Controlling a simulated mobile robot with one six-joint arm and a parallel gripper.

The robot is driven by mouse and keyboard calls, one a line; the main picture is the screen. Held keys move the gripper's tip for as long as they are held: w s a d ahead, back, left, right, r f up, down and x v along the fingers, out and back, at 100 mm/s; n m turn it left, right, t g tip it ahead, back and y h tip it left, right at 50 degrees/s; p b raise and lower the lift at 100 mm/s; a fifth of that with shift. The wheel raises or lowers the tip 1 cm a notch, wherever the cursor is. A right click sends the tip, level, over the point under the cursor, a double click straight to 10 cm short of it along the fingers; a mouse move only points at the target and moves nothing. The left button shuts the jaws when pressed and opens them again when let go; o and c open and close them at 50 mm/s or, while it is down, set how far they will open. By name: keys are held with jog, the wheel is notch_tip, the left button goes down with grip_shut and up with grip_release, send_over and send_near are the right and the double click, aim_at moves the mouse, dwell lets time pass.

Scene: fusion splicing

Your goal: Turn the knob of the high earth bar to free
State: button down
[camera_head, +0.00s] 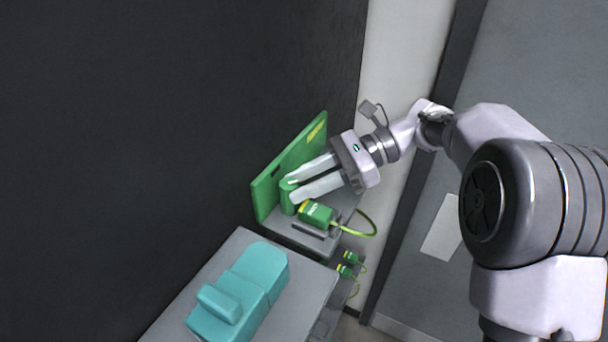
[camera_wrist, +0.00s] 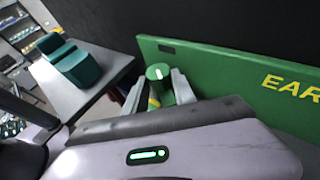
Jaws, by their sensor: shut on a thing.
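The high earth bar has an upright green panel (camera_head: 268,190) with yellow lettering, beginning "EAR" in the wrist view (camera_wrist: 240,75). In front of the panel stands a round green knob (camera_head: 287,197) with a short white mark on its top, clear in the wrist view (camera_wrist: 158,71). My gripper (camera_head: 293,187) is shut on the knob, one finger on each side, and it also shows in the wrist view (camera_wrist: 160,86). The fingers hide the knob's sides and much of its base. I cannot read any position labels around it.
A green plug (camera_head: 316,214) with a green-yellow cable sits right beside the fingers. Two smaller green plugs (camera_head: 351,257) (camera_head: 345,270) are lower down. A teal device (camera_head: 240,290) lies on a grey table (camera_head: 315,278) in front. A dark wall rises behind the panel.

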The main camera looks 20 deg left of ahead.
dwell(0.4)
jog(key=c, duration=1)
grip_release()
jog(key=shift+s, duration=0.2)
jog(key=shift+w, duration=0.1)
